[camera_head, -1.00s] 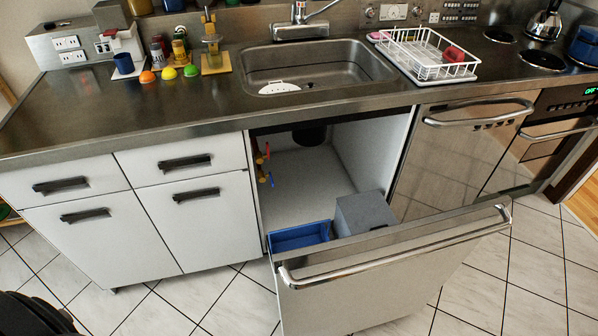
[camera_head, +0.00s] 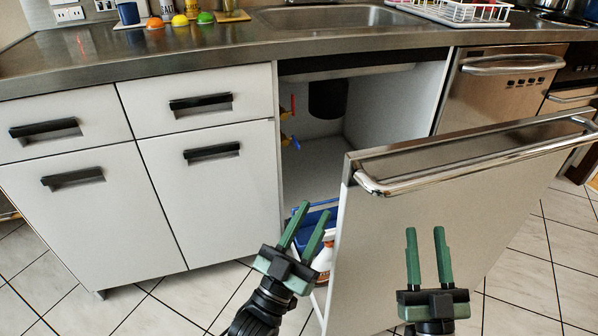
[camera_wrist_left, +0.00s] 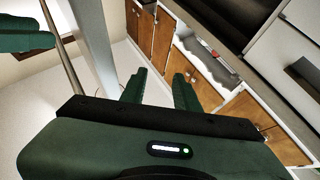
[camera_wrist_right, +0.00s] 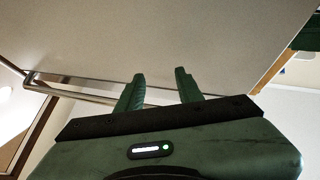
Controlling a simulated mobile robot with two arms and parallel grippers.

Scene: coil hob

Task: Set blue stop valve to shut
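The blue stop valve (camera_head: 295,143) is on the left inner wall of the open cabinet under the sink. Its blue handle sticks out to the right of a yellow body. A red-handled valve (camera_head: 292,107) sits just above it. My left gripper (camera_head: 318,216) is open and empty, in front of the cabinet opening, below and apart from the blue valve. My right gripper (camera_head: 425,234) is open and empty in front of the pulled-out panel. Neither wrist view shows the valves.
The pulled-out front panel (camera_head: 465,190) with its metal handle (camera_head: 480,165) stands right of my left gripper. A blue bin (camera_head: 312,215) and a white bottle (camera_head: 323,258) are behind it. A dark round drain part (camera_head: 328,98) hangs in the cabinet. White drawers (camera_head: 70,195) are at the left.

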